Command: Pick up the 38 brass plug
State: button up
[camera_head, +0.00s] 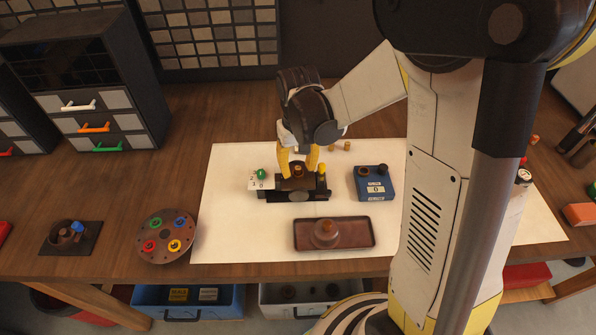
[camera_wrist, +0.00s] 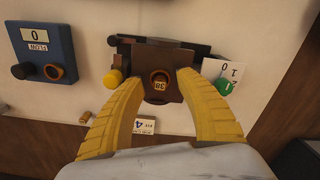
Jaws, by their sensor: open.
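The 38 brass plug (camera_wrist: 159,86) sits in a round hole of a dark brown block (camera_wrist: 157,58) in the wrist view, its number facing up. In the head view the plug (camera_head: 298,170) shows small on the block (camera_head: 300,184), which stands on the white mat. My gripper (camera_wrist: 162,76) is open. Its yellow fingers reach down on both sides of the plug, apart from it, with the tips close to the block. In the head view my gripper (camera_head: 299,165) is over the block. How deep the plug sits cannot be told.
A yellow knob (camera_wrist: 113,78) and a green knob (camera_wrist: 224,86) flank the block. A blue box (camera_head: 371,184) marked 0 stands to its right in the head view. A brown tray (camera_head: 360,233) lies in front. Small brass pieces (camera_head: 346,145) lie behind on the mat.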

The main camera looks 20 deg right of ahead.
grip_shut()
